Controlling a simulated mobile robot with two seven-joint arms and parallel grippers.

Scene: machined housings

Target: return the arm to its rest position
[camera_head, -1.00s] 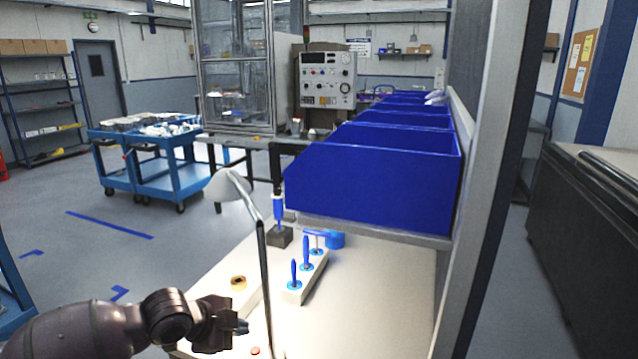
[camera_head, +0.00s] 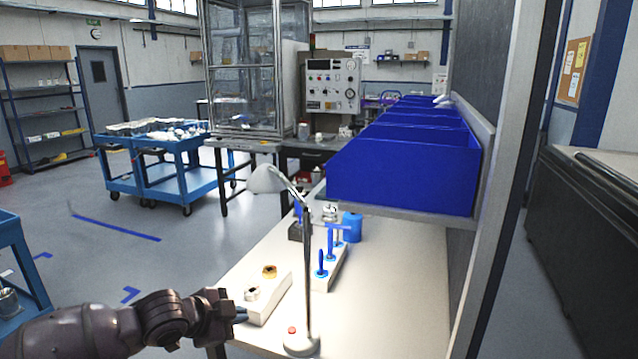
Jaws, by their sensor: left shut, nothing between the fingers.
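My left arm comes in from the lower left, and its gripper (camera_head: 238,314) is shut and empty. The gripper is at the left edge of the pale workbench (camera_head: 375,325), close to the near end of a white block (camera_head: 266,301). The block carries a silvery ring-like part (camera_head: 251,294) and a brass-coloured ring (camera_head: 269,271). I cannot tell whether the fingertips touch the block. My right gripper is not in view.
A desk lamp (camera_head: 308,270) stands just right of the gripper. Behind it are a rack of blue-handled tools (camera_head: 330,268) and a blue cylinder (camera_head: 352,227). Blue bins (camera_head: 400,176) overhang the bench. The bench's front right is clear.

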